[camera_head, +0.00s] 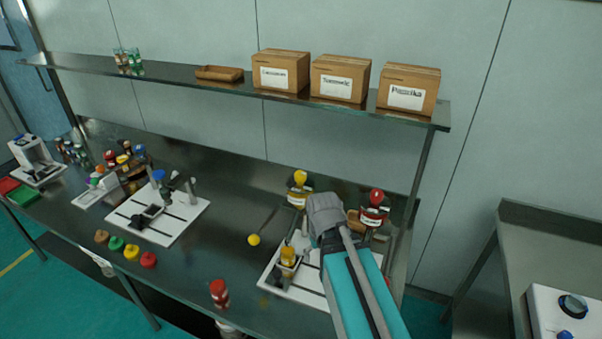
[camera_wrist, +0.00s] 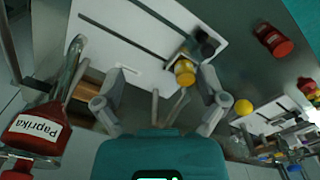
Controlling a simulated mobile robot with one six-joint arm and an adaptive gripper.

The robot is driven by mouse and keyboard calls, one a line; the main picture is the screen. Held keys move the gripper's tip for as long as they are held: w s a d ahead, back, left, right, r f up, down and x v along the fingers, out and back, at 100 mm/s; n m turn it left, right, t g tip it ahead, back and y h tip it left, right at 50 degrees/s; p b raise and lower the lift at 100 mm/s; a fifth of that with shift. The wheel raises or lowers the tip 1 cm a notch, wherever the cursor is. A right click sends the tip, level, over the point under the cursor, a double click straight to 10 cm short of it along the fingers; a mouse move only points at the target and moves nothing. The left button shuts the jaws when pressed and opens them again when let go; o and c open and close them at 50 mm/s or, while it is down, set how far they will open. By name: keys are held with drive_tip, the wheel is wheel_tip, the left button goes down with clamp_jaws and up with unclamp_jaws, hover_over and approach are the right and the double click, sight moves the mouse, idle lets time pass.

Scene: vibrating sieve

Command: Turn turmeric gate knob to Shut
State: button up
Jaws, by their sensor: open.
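A yellow-topped dispenser (camera_head: 300,188), its label too small to read, stands behind the sieve station. I cannot make out a gate knob or its setting. The red Paprika dispenser (camera_head: 373,210) stands to its right and shows large at left in the wrist view (camera_wrist: 38,130). A yellow jar (camera_head: 288,257) stands on the white station board (camera_head: 310,290); it also shows beyond my fingers in the wrist view (camera_wrist: 185,72). My gripper (camera_wrist: 164,76) is open with nothing between its fingers. In the head view my arm hides the fingertips and part of the station.
A red-lidded jar (camera_head: 219,292) and a yellow ball-like item (camera_head: 254,239) are on the dark bench left of the station. Several coloured lids lie farther left, near a second white station (camera_head: 170,222). A shelf (camera_head: 190,77) with labelled boxes (camera_head: 340,78) runs above.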

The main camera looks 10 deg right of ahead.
sight(300, 173)
drive_tip(key=w+r+n+p, duration=0.6)
drive_tip(key=w+r+p, duration=0.4)
drive_tip(key=w, duration=0.3)
drive_tip(key=w+r+n+p, duration=0.6)
drive_tip(key=w+r+p, duration=0.5)
drive_tip(key=w, duration=0.3)
drive_tip(key=shift+w+a+r+n, duration=0.25)
drive_tip(key=shift+w+r+n, duration=0.05)
drive_tip(key=shift+f, duration=0.2)
drive_tip(key=f+b, duration=1.3)
drive_tip(key=shift+w+d+f+b, duration=0.15)
drive_tip(key=shift+w+f+b, duration=0.1)
drive_tip(key=shift+b, duration=0.15)
drive_tip(key=c, duration=1.1)
drive_tip(key=shift+c, duration=0.2)
